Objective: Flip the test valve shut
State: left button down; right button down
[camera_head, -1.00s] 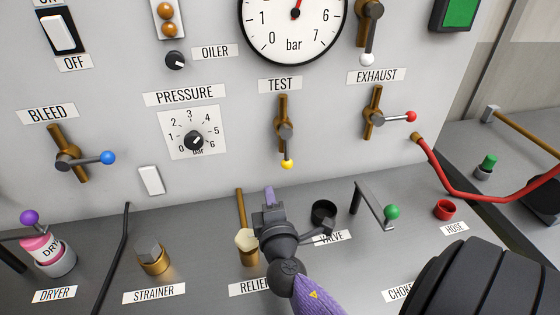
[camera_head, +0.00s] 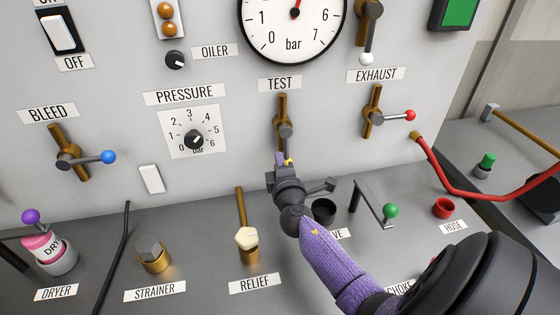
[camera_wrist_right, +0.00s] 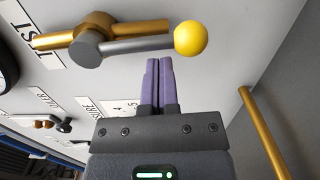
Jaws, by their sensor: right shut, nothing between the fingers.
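The test valve (camera_head: 283,128) is a brass fitting on the grey panel under the TEST label (camera_head: 280,84). Its grey lever points down along the pipe and ends in a yellow knob (camera_head: 289,161), partly hidden by my gripper. In the right wrist view the valve (camera_wrist_right: 92,40) and the yellow knob (camera_wrist_right: 190,38) show clearly, just beyond the purple fingers. My right gripper (camera_head: 281,160) is shut and empty, its fingertips close beside the knob; in the right wrist view (camera_wrist_right: 160,62) a small gap shows between them. My left gripper is not in view.
The exhaust valve (camera_head: 374,112) with its red knob is to the right, the bleed valve (camera_head: 68,158) with its blue knob far left. The relief fitting (camera_head: 247,240) and a green-knobbed crank (camera_head: 377,202) stand on the shelf below. A red hose (camera_head: 470,190) runs at right.

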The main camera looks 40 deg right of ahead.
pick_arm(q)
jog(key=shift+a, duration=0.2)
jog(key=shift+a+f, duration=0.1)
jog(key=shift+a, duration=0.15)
pick_arm(e)
jog(key=shift+s+d+n, duration=0.1)
jog(key=shift+d+n, duration=0.1)
jog(key=shift+n, duration=0.2)
